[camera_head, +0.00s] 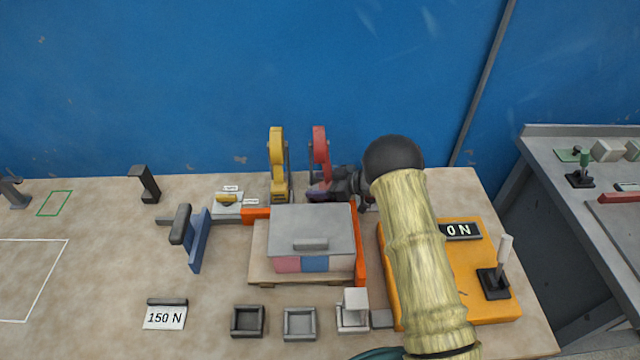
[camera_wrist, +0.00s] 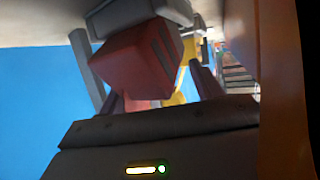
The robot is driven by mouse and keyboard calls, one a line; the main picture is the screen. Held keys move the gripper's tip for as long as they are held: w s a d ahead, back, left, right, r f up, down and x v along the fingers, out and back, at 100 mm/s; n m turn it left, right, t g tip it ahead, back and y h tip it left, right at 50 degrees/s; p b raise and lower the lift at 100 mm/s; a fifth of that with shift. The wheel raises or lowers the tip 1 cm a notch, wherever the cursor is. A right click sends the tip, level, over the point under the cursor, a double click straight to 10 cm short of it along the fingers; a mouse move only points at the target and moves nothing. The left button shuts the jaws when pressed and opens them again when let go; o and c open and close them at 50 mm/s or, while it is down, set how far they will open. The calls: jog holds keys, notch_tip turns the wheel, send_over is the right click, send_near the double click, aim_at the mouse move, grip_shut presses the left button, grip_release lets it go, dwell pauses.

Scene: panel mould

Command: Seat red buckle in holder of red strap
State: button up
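The red strap (camera_head: 320,146) stands upright at the back of the table, just right of the yellow strap (camera_head: 277,155). My gripper (camera_head: 330,189) is at its foot, reaching in from the right. In the wrist view a red block, apparently the red buckle (camera_wrist: 135,62), lies between my two fingers (camera_wrist: 147,78). The fingers are wide apart, and a gap shows between the block and the right finger. The block looks tilted and meets a grey part, perhaps the holder (camera_wrist: 125,14). I cannot tell whether it is seated.
A grey-lidded box (camera_head: 310,228) with an orange edge stands in front of the straps. An orange panel (camera_head: 400,290) with a display and lever lies at the right, partly behind my arm. Small trays (camera_head: 248,321) line the front. The blue wall (camera_head: 180,80) is close behind.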

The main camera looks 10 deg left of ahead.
jog(key=shift+r, duration=0.25)
jog(key=shift+d, duration=0.4)
jog(key=b+v, duration=0.1)
jog(key=v, duration=1)
jog(key=shift+d, duration=0.1)
